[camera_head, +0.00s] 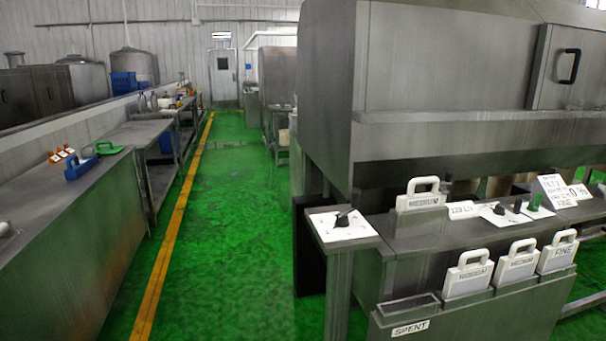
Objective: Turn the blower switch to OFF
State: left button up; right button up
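A black rotary knob (342,218) sits on a white plate (325,232) on a small metal stand at the near left corner of the big machine. Neither of my grippers can be made out in this view.
The big steel machine (440,65) fills the right. White handled blocks, one marked MEDIUM (420,196), stand on and below its ledge, near a bin labelled SPENT (410,328). A long metal bench (60,215) lines the left. The green floor (235,240) between is clear.

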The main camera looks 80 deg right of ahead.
aim_at(536, 201)
jog(key=z, duration=4.15)
jog(key=i+l+u, duration=0.15)
jog(key=i, duration=0.2)
jog(key=i+l+u, duration=0.1)
jog(key=i, duration=0.2)
